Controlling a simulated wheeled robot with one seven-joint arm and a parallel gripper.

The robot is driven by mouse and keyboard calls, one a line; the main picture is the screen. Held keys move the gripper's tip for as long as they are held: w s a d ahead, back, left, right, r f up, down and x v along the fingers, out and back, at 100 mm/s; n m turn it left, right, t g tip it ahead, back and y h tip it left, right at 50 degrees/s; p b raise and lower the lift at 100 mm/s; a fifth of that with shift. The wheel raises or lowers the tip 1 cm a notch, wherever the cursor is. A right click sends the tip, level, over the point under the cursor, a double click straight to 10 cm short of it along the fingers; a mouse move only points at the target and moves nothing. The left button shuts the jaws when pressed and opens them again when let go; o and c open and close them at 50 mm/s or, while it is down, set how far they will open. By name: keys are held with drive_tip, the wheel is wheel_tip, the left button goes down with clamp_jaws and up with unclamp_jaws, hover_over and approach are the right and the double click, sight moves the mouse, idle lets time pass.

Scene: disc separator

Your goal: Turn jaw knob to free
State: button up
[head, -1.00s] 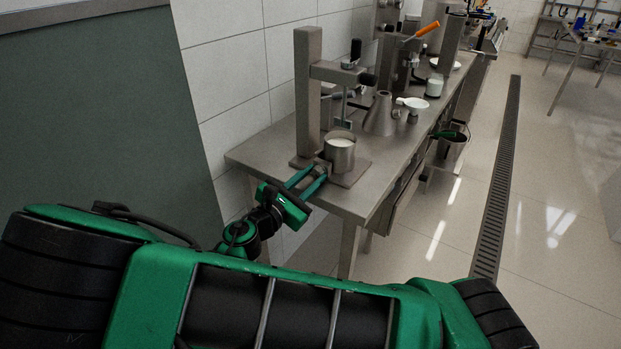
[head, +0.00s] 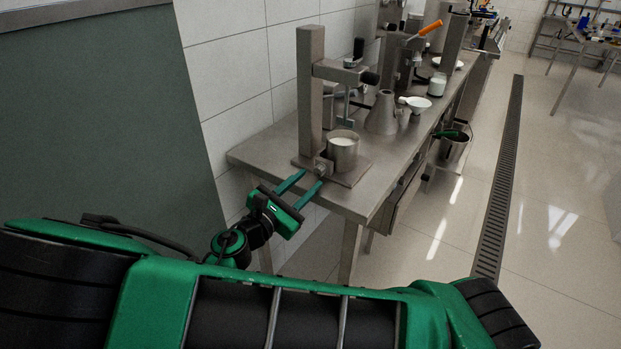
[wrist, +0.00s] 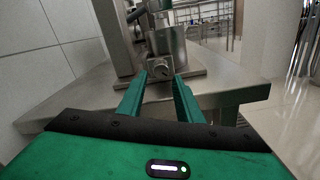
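The jaw knob (head: 322,169) is a small grey metal knob at the front of the stand's base, just before the steel cup (head: 343,150). In the wrist view the knob (wrist: 158,68) shows between and beyond my fingertips, with what looks like a slotted or marked face. My gripper (head: 311,179) has green fingers spread apart, pointing at the knob from the front left. In the wrist view my gripper (wrist: 161,77) is open and empty, with its tips short of the knob. The cup holds something white. Whether the jaw grips the cup is hard to tell.
The upright post (head: 311,90) carries a side arm with black knobs above the cup. A metal cone (head: 381,115), a white funnel (head: 416,103) and a white-filled jar (head: 437,85) stand farther back on the steel table (head: 255,150). The tiled wall is at left.

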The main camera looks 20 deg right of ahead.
drive_tip(key=v, duration=0.7)
drive_tip(key=shift+a, duration=0.15)
